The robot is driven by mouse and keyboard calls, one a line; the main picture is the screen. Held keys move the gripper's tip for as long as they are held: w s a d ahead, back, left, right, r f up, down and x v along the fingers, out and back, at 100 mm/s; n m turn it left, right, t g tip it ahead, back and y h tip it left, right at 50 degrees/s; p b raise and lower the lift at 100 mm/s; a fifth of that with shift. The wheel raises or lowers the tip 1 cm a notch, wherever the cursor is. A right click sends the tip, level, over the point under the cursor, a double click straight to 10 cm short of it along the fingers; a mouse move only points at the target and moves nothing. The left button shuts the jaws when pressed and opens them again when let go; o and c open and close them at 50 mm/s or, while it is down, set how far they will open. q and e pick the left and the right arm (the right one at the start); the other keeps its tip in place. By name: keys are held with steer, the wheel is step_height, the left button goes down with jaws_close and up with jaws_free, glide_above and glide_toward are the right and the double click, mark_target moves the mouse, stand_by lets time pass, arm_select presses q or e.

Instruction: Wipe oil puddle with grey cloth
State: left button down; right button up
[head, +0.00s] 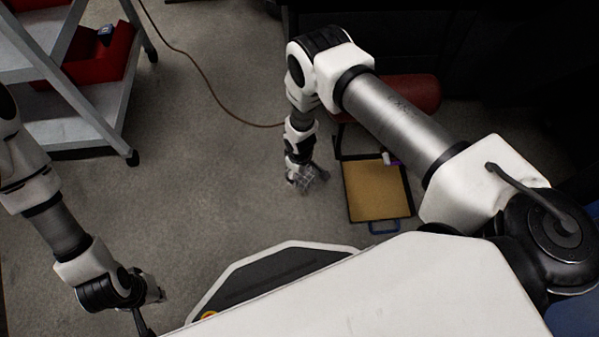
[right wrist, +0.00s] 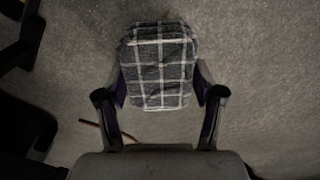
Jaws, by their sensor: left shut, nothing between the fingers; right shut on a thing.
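The grey cloth (right wrist: 158,62) has a dark check pattern with white lines. It is between the fingers of my right gripper (head: 306,184), which is shut on it. In the head view the gripper points down over the concrete floor, and the cloth is small and partly hidden there. The right wrist view shows floor behind the cloth; I cannot tell whether they touch. My left gripper (head: 155,293) is shut and empty at the lower left, far from the cloth. I cannot make out an oil puddle in either view.
A grey trolley (head: 100,108) with red bins (head: 105,62) stands at the upper left. A brown cable (head: 205,85) crosses the floor. A yellow-brown tray-like item (head: 377,192) and a red seat (head: 412,92) are right of my right gripper. Open floor lies between my arms.

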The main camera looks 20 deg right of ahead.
steer(key=shift+r+p, duration=0.7)
steer(key=shift+r, duration=0.45)
